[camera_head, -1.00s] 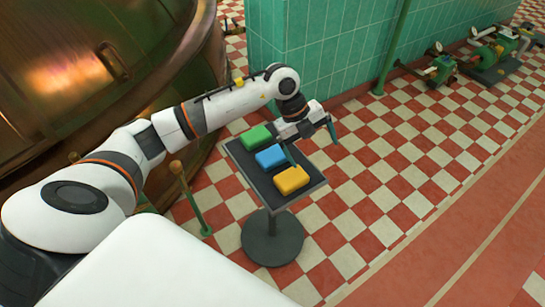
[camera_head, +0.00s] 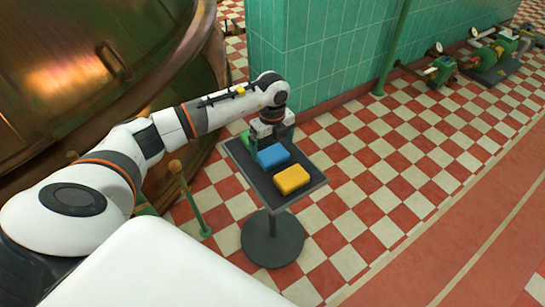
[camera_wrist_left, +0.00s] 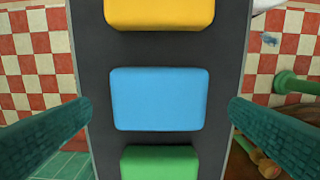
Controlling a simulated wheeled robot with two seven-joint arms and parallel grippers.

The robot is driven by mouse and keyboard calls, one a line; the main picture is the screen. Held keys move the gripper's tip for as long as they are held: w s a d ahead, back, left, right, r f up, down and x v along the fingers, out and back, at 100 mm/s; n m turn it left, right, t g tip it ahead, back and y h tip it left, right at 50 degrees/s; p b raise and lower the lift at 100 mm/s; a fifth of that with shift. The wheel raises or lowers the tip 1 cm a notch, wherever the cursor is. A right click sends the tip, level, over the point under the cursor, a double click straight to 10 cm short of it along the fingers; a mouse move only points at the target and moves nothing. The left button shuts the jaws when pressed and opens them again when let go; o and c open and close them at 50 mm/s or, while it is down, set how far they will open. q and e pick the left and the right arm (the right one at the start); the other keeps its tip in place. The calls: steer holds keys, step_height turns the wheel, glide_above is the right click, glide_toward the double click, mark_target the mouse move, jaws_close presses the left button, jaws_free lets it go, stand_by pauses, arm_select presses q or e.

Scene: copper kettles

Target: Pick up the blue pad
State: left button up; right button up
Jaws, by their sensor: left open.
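The blue pad (camera_head: 274,156) lies flat on the dark top of a small stand (camera_head: 313,179), between a yellow pad (camera_head: 292,179) and a green pad. In the left wrist view the blue pad (camera_wrist_left: 159,99) is near the middle, with the yellow pad (camera_wrist_left: 159,13) above it and the green pad (camera_wrist_left: 159,163) below. My left gripper (camera_head: 270,135) is open and empty, pointing down over the far end of the stand. In the wrist view its two teal fingers are on either side, wide of the blue pad. In the head view the arm hides most of the green pad.
The stand has a round dark base (camera_head: 272,240) on a red and white checkered floor. A green tiled pillar (camera_head: 320,60) rises behind the stand. A large copper kettle (camera_head: 90,70) is at the left.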

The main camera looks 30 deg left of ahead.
mark_target(272, 153)
arm_select(q)
steer(key=shift+f, duration=1.45)
steer(key=c, duration=0.9)
steer(key=shift+w+r, duration=0.1)
steer(key=shift+r, duration=0.2)
step_height(272, 153, up, 10)
steer(key=p, duration=0.1)
steer(key=shift+f, duration=0.2)
arm_select(e)
steer(key=shift+s+d+f, duration=0.1)
steer(key=shift+s+f, duration=0.35)
steer(key=shift+f, duration=0.2)
steer(key=shift+s+f, duration=0.45)
steer(key=shift+f, duration=0.15)
